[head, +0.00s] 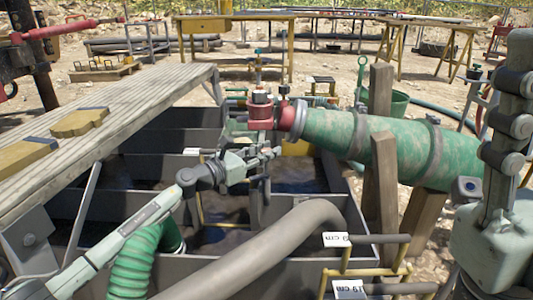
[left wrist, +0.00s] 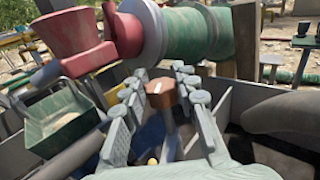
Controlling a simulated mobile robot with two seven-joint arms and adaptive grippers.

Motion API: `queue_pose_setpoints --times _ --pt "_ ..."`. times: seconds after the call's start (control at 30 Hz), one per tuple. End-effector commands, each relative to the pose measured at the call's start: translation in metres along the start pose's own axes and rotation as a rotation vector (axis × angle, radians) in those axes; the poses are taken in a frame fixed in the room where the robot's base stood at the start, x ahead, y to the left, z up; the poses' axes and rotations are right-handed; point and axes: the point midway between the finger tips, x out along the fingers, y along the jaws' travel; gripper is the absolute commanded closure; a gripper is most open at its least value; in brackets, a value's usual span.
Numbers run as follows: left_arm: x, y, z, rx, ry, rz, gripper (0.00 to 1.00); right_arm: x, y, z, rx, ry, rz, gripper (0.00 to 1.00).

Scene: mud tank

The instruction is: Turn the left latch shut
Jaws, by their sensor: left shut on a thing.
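My left gripper (head: 268,156) reaches in from the left over the dark mud tank (head: 350,272), just below the red fitting (head: 262,115). In the left wrist view its two fingers (left wrist: 168,88) stand on either side of a brown latch piece (left wrist: 161,94) with a pale mark on top. The gripper is shut on this piece. The fingers hide part of its sides, and I cannot tell how far the latch is turned. The red fitting (left wrist: 85,45) lies beyond the fingers, up and left. My right gripper is out of view.
A large green hose (head: 395,145) rests between wooden posts (head: 383,185) at the right. A grey hose (head: 265,250) crosses the tank in front. A plank walkway (head: 130,110) with yellow blocks lies left. A green tray (left wrist: 62,118) is near the left wrist.

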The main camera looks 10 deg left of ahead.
Motion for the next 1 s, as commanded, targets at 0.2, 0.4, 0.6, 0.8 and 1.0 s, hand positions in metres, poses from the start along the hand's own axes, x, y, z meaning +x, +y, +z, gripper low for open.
queue_pose_setpoints --times 0.2,0.4,0.6,0.8,1.0 --pt "0.0002 0.0001 0.0001 0.000 0.000 0.001 1.00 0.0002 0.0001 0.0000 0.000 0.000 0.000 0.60" --pt "0.0002 0.0001 0.0003 0.000 -0.001 0.001 0.52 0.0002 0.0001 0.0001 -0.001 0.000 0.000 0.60" --pt "0.0002 0.0002 0.0003 0.000 -0.001 0.001 0.49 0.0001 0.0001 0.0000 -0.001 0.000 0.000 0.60" --pt "0.0001 0.0003 0.0002 0.000 0.000 0.002 0.49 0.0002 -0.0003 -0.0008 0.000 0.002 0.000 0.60" --pt "-0.0003 0.0003 0.0029 0.002 0.001 0.022 0.49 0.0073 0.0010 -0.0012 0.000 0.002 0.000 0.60"
